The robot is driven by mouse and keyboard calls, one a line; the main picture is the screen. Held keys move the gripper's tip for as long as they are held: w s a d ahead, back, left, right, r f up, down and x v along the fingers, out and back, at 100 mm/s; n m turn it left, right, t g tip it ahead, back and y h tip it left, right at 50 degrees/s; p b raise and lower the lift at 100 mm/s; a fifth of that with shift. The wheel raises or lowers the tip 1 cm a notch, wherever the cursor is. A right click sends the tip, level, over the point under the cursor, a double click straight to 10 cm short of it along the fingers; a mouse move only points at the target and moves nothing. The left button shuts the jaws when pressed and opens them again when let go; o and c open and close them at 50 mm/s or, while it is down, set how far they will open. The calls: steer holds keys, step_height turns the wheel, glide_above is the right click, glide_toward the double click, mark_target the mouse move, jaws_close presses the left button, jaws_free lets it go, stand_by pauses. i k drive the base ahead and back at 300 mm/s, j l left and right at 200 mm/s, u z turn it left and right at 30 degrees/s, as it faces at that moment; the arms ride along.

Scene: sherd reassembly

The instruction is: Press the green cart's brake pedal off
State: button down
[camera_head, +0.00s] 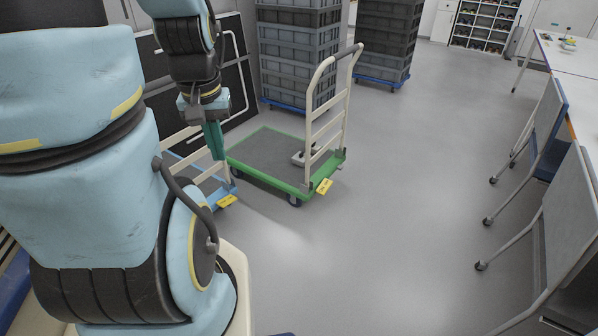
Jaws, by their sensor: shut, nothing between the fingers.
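The green cart (262,178) stands on the floor near the middle of the head view. It has a grey deck, a green rim and a cream handle frame (329,118) at its right end. A yellow pedal (324,186) sticks out low at that end, below the handle; I cannot tell its brake state. My gripper (216,150) points down with its green fingers shut and empty. In the picture it overlaps the cart's left end, well left of the yellow pedal. I cannot tell its exact height or depth.
A small pale object (303,157) lies on the green cart's deck. A blue cart (193,165) with its own yellow pedal (227,201) stands close on the left. Stacked grey crates (297,50) rise behind. Folding chairs (547,125) line the right. The floor (400,190) between is clear.

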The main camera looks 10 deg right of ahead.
mark_target(326, 184)
steer(key=i+l+u, duration=0.15)
steer(key=l, duration=0.15)
steer(key=i+l+u, duration=0.15)
steer(key=l, duration=0.15)
steer(key=i+l+u, duration=0.1)
steer(key=l, duration=0.25)
steer(key=i+l+u, duration=0.15)
steer(key=l, duration=0.2)
steer(key=i+l, duration=0.1)
steer(key=l, duration=0.3)
